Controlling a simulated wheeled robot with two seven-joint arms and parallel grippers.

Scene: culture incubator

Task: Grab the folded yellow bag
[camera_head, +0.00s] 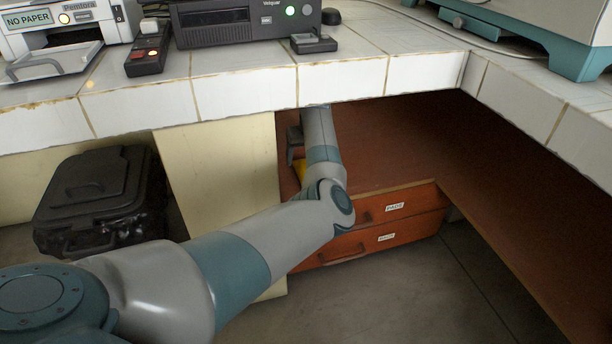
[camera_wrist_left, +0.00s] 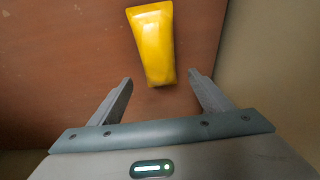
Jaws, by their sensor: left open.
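The folded yellow bag (camera_wrist_left: 152,45) lies on a reddish-brown wooden surface in the left wrist view, narrow end toward my gripper. My left gripper (camera_wrist_left: 160,88) is open and empty. Its two fingers are apart, and the bag's near end lies just beyond and between the fingertips, with no finger closed on it. In the head view my left arm reaches under the tiled counter, and only a small yellow piece of the bag (camera_head: 301,168) shows beside the arm. The left gripper (camera_head: 294,146) is mostly hidden behind the arm there. My right gripper is not in view.
The tiled counter (camera_head: 250,92) overhangs the reach. A wooden drawer unit (camera_head: 425,222) with two labelled drawers stands below. A cream panel (camera_head: 222,170) is close on the left, with a black case (camera_head: 95,195) beyond it. A printer (camera_head: 65,35) stands on the counter.

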